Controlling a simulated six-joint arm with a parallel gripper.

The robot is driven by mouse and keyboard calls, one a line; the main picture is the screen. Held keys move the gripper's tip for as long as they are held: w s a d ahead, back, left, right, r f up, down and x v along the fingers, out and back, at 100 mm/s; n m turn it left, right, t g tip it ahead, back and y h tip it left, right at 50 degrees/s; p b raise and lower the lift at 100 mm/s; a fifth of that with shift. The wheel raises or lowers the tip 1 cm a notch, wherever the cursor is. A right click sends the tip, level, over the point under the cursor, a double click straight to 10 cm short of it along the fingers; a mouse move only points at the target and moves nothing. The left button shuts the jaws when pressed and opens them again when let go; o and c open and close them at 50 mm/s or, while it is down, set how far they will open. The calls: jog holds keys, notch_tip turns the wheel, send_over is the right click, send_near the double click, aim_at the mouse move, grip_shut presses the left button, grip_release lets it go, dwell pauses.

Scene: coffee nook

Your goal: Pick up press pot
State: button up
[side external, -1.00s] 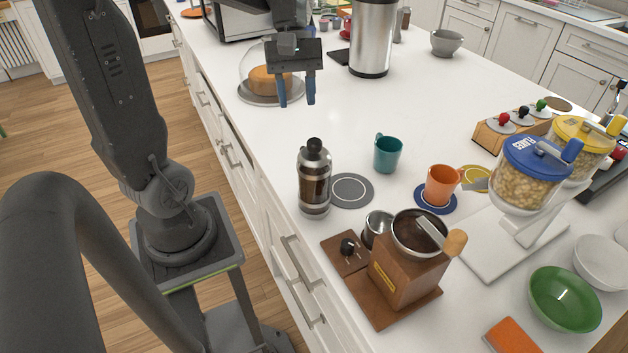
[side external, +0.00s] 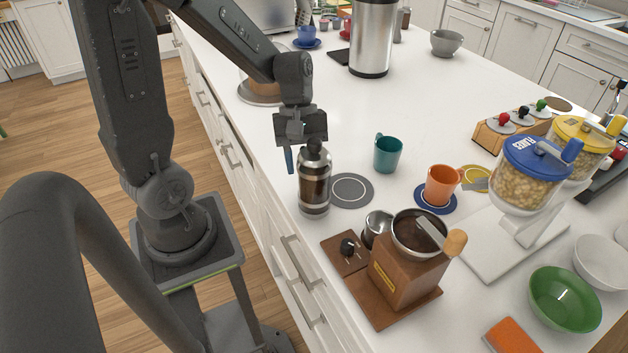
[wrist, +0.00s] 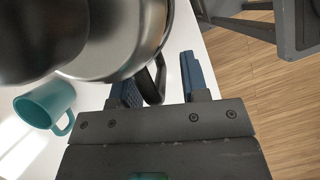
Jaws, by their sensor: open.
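The press pot (side external: 315,184) stands upright near the counter's front edge, with a dark plunger knob, a steel lid and dark contents. In the side view my gripper (side external: 300,160) is just behind it at lid height, and the pot hides part of the fingers. My gripper (wrist: 160,78) is open. Whether a finger touches the handle cannot be told.
A grey coaster (side external: 352,190) lies right of the pot, with a teal mug (side external: 388,154) beyond it. A wooden coffee grinder (side external: 408,268) and a small steel cup (side external: 376,229) stand in front. An orange mug (side external: 441,186) stands farther right.

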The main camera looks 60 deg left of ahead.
grip_shut()
dwell(0.3)
dwell(0.4)
